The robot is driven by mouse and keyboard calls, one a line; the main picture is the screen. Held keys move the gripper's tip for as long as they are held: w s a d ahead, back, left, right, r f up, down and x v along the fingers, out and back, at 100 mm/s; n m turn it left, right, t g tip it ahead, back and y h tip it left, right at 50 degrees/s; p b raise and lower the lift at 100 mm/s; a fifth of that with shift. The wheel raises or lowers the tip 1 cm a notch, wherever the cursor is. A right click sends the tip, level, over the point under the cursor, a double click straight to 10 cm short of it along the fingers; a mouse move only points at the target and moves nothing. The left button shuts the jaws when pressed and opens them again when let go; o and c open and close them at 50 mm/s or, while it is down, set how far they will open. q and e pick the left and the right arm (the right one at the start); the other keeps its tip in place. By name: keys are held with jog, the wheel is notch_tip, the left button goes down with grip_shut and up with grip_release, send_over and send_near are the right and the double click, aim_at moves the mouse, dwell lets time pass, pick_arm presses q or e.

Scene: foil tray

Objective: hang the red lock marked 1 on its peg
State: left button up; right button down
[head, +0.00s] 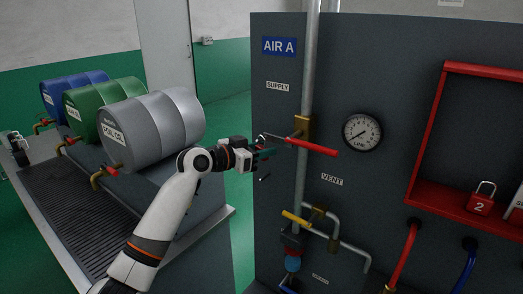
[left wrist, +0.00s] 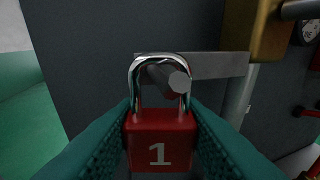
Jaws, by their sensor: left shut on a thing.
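My left gripper (head: 262,154) is in front of the left part of the dark panel, left of the red valve handle. It is shut on the red lock marked 1 (left wrist: 160,143), which is upright with its steel shackle on top in the left wrist view. In the head view the gripper mostly hides the lock. A grey peg (left wrist: 178,82) on a flat metal bracket (left wrist: 218,65) shows within the outline of the shackle's arch. I cannot tell from these views whether the shackle is around the peg or only lined up with it. My right gripper is not in view.
The red valve handle (head: 312,146) and a vertical pipe (head: 305,80) are close on the right. A yellow handle (head: 296,218) is below. A red lock marked 2 (head: 481,198) sits in a red-framed box (head: 440,201).

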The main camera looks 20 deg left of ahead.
pick_arm(q)
jog(key=o, duration=1)
jog(key=shift+o, duration=0.4)
jog(key=shift+a, duration=0.1)
